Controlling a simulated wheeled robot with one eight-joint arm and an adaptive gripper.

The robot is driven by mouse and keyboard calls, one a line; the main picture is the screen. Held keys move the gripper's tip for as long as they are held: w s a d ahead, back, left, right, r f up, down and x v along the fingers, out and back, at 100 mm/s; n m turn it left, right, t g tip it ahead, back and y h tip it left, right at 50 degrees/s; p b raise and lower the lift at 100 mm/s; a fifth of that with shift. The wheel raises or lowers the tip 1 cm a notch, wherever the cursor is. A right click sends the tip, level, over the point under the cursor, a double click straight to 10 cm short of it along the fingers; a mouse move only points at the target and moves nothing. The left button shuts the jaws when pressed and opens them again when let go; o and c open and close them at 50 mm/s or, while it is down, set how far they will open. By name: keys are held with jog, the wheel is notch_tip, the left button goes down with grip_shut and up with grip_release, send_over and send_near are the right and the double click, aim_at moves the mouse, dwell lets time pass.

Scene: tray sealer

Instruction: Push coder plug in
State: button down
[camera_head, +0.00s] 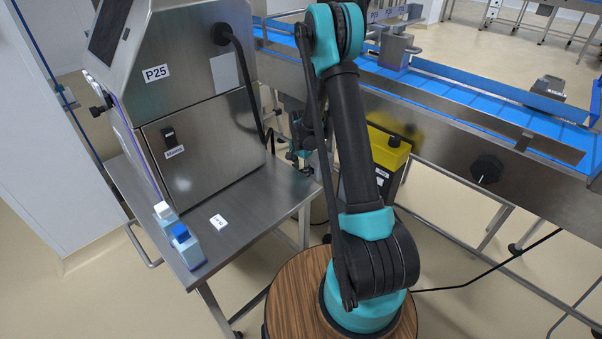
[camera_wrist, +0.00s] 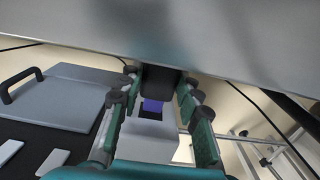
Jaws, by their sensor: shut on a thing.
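In the wrist view a black block (camera_wrist: 160,79), seemingly the coder plug, sits between the fingertips of my gripper (camera_wrist: 158,90). The gripper is shut on it. The block's upper end meets or passes behind a broad grey surface (camera_wrist: 170,30); whether it is seated in anything cannot be seen. In the head view my gripper (camera_head: 301,152) is beside the right side of the steel P25 coder (camera_head: 195,110), partly hidden by my arm. The plug cannot be made out there. A black cable (camera_head: 243,65) runs down the coder's side towards the gripper.
A yellow-topped bin (camera_head: 388,150) stands behind my arm. A blue conveyor (camera_head: 450,90) crosses the right.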

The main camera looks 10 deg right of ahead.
jog(key=w+d, duration=0.2)
jog(key=shift+d, duration=0.35)
jog(key=c, duration=1)
grip_release()
jog(key=shift+c, duration=0.2)
notch_tip(320, 180, up, 12)
